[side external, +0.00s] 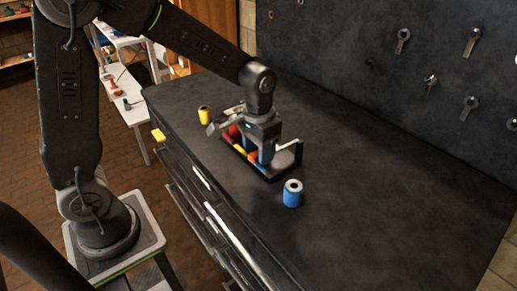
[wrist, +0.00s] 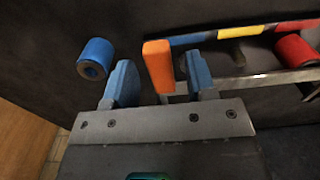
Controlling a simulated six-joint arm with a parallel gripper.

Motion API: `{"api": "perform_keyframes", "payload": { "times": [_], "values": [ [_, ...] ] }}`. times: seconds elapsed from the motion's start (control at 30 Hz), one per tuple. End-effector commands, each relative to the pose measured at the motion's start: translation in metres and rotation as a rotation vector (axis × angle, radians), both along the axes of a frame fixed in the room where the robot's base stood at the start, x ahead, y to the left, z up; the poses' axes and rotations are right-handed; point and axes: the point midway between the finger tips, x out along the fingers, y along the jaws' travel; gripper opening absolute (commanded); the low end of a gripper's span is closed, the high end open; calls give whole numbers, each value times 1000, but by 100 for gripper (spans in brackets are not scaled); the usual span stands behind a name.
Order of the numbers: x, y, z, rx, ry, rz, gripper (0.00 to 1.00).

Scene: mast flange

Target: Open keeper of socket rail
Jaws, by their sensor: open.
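The socket rail (side external: 284,172) is a dark tray with a pale metal bar, standing on the bench under my gripper (side external: 264,152). In the wrist view, the rail's metal bar (wrist: 262,79) runs to the right, with a red socket (wrist: 294,50) behind it. An upright orange tab (wrist: 158,66), which looks like the keeper's handle, stands at the bar's left end. My gripper (wrist: 161,82) is open, its blue fingertips on either side of the tab, with a gap on the left and a smaller one on the right. Gripper and arm hide part of the rail in the side view.
A loose blue socket (side external: 292,193) stands in front of the rail, and also shows in the wrist view (wrist: 95,59). A yellow socket (side external: 204,115) stands beyond the rail's far end. A yellow block (side external: 158,135) is at the bench's left edge. The bench (side external: 400,200) is clear to the right.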

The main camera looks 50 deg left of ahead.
Motion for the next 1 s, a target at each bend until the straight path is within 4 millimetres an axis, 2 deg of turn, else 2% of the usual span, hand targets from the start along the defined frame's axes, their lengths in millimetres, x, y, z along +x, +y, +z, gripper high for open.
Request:
{"api": "perform_keyframes", "payload": {
  "times": [0.3, 0.83, 1.0],
  "values": [
    [0, 0, -3, 0, 0, 0, 51],
    [0, 0, -3, 0, 0, 0, 1],
    [0, 0, -3, 0, 0, 0, 0]
  ]
}}
